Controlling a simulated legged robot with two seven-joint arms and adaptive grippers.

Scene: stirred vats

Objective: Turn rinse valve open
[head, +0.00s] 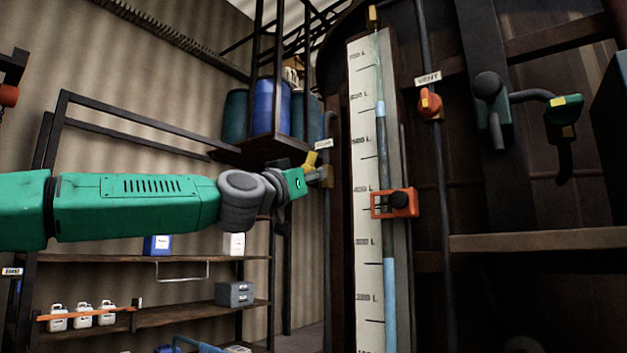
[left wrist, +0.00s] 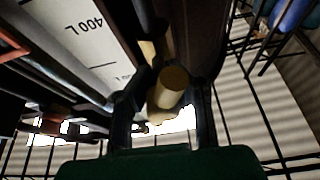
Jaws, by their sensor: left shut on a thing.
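The rinse valve has a yellow handle (head: 311,160) and a brass-coloured body (head: 327,177) on a thin upright pipe, under a small white label (head: 323,143) too small to read surely. My left gripper (head: 303,178) reaches it from the left and covers part of it. In the left wrist view my left gripper (left wrist: 165,108) has its two dark fingers on either side of a yellow-brass cylindrical part (left wrist: 171,88) of the valve, shut on it. The handle's exact angle is hard to tell. My right gripper is not in view.
A tall level scale (head: 364,220) with an orange slider (head: 394,203) stands just right of the valve. A red vent valve (head: 430,104) is on another pipe. A high platform (head: 262,150) with blue drums (head: 271,106) is close above my left arm. Shelves (head: 180,316) stand below.

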